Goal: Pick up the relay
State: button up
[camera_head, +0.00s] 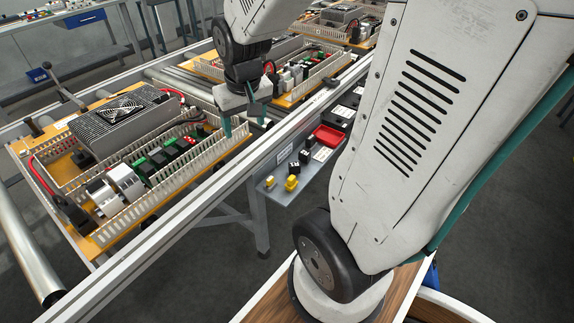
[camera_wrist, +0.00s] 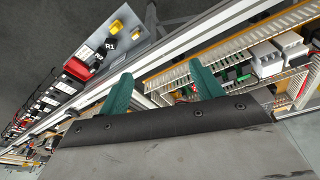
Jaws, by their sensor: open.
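My gripper (camera_head: 244,121) is open and empty, pointing down near the right end of the closest panel, by the conveyor's edge rail. Its two green fingers also show in the wrist view (camera_wrist: 161,75), apart with nothing between them. Black blocks that look like relays stand on a grey side shelf: one (camera_head: 304,157) and one (camera_head: 294,167) in the head view. In the wrist view a black block (camera_wrist: 109,43) is marked R1, with another dark block (camera_wrist: 97,59) beside it. The gripper is apart from both. Which one is the task's relay I cannot tell.
Yellow parts (camera_head: 291,183) and a red bin (camera_head: 328,136) share the grey shelf (camera_head: 275,199). The conveyor's metal rail (camera_head: 190,202) runs between shelf and panel. The panel carries slotted white ducts (camera_head: 178,178), a fan unit (camera_head: 122,115) and a row of green and black modules (camera_head: 160,158).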

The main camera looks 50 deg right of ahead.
jog(key=w+d+f+m, duration=0.2)
jog(key=w+d+f, duration=0.2)
jog(key=d+f, duration=0.3)
jog(key=m+t+h, duration=0.1)
jog(key=m+h, duration=0.1)
jog(key=m, duration=0.1)
send_near(295, 164)
jog(key=x, duration=0.4)
jog(key=shift+f, duration=0.4)
jog(key=x, duration=0.6)
jog(key=shift+r, duration=0.1)
jog(key=c, duration=1.1)
jog(key=shift+o, duration=0.2)
jog(key=shift+w, duration=0.1)
